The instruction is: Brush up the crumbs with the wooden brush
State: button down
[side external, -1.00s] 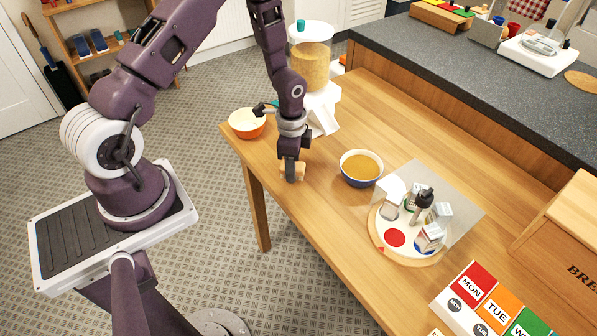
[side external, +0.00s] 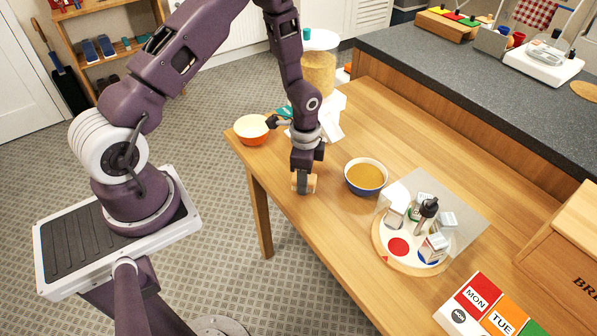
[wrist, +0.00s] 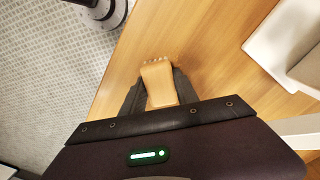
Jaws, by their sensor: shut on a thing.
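My gripper (side external: 303,186) is shut on the wooden brush (wrist: 158,85), low at the near edge of the wooden table (side external: 420,166). In the wrist view the pale brush body sits between the two dark fingers (wrist: 158,92), with a row of small tufts at its far end. In the side view, parts of the brush show on both sides of the fingers, and it appears at or just above the tabletop. I cannot make out any crumbs in either view.
An orange bowl (side external: 252,129) stands at the table's left corner. A blue bowl with brownish contents (side external: 366,176) is close right of the gripper. A food-filled clear container (side external: 318,72) stands behind.

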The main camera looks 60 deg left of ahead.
aim_at(317, 200)
jog(key=shift+d, duration=2.7)
jog(key=shift+a, duration=5.3)
notch_tip(317, 200, up, 8)
jog(key=shift+r, duration=0.2)
